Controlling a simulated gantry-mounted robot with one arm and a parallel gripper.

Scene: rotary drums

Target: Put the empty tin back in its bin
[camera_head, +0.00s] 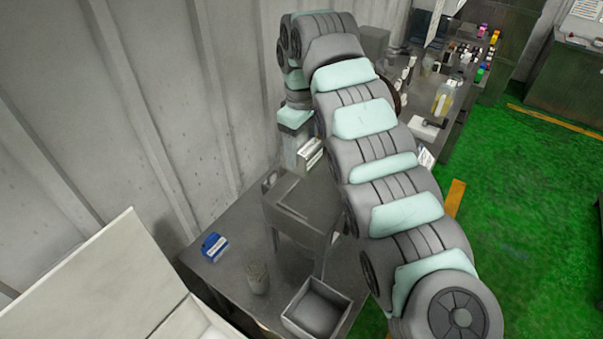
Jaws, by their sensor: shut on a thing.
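My gripper (297,157) is at the end of my arm near the wall, above the back of a grey box-like stand on the table. It is shut on a pale object (311,153); my arm and the small size hide its exact shape, so I cannot tell whether it is the tin. A grey cylindrical can (257,278) stands upright on the table in front of the stand, apart from my gripper. An open square grey bin (316,309) sits at the table's front edge, right of the can. Its visible inside looks empty.
The grey stand (298,212) rises from the table (225,270) below my gripper. A blue box (214,247) lies at the left. A large white open container (105,285) fills the lower left. A bench with bottles (444,97) stands behind my arm. The wall is close at left.

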